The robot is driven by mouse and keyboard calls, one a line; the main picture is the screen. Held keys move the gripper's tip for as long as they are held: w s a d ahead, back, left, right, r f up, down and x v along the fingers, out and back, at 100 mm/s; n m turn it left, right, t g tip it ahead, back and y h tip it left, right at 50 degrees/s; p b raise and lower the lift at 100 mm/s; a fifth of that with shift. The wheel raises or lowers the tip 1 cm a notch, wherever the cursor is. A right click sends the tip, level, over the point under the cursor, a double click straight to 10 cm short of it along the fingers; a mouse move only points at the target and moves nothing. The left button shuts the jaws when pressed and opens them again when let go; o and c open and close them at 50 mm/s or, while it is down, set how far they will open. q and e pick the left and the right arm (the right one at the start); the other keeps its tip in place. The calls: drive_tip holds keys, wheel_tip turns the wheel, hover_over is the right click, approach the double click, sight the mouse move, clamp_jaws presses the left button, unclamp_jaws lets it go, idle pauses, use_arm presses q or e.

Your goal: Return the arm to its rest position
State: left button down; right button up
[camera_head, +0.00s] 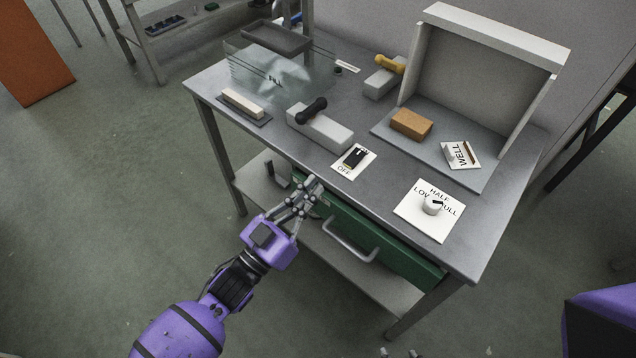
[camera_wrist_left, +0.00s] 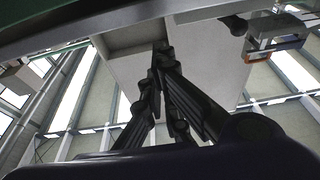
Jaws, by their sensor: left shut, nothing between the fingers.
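My left arm is purple and comes in from the lower left of the head view. My left gripper (camera_head: 312,184) is shut and empty, in front of the workbench, close to the left end of its green drawer (camera_head: 385,245). I cannot tell whether it touches the drawer front. A purple part at the lower right edge of the head view may be my right arm; no right gripper shows.
The grey bench (camera_head: 330,188) carries a switch plate (camera_head: 342,171), a knob plate (camera_head: 411,212), a brown brick (camera_head: 411,124), two handled blocks and a clear panel (camera_head: 265,72). The drawer's handle (camera_head: 348,247) juts forward. A lower shelf (camera_head: 375,287) lies beneath.

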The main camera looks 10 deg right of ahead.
drive_tip(key=shift+w, duration=0.15)
drive_tip(key=shift+s, duration=0.25)
use_arm(q)
drive_tip(key=s+a+f+n+y+p, duration=0.45)
drive_tip(key=a+f+y, duration=0.45)
drive_tip(key=a+y, duration=0.25)
drive_tip(key=s+a+f+n+g+y+p, duration=0.2)
drive_tip(key=s+a, duration=0.5)
drive_tip(key=s, duration=0.5)
drive_tip(key=s+a+f+n+g+y+p, duration=0.2)
drive_tip(key=s+a, duration=0.5)
drive_tip(key=s, duration=0.5)
drive_tip(key=shift+a+n+y+p, duration=0.45)
drive_tip(key=shift+n+p, duration=0.3)
drive_tip(key=shift+p, duration=0.3)
use_arm(e)
drive_tip(key=w+r+t, duration=0.1)
drive_tip(key=w+r, duration=0.2)
drive_tip(key=r, duration=0.7)
drive_tip(key=shift+a+r, duration=0.25)
drive_tip(key=shift+a, duration=0.15)
drive_tip(key=shift+w, duration=0.1)
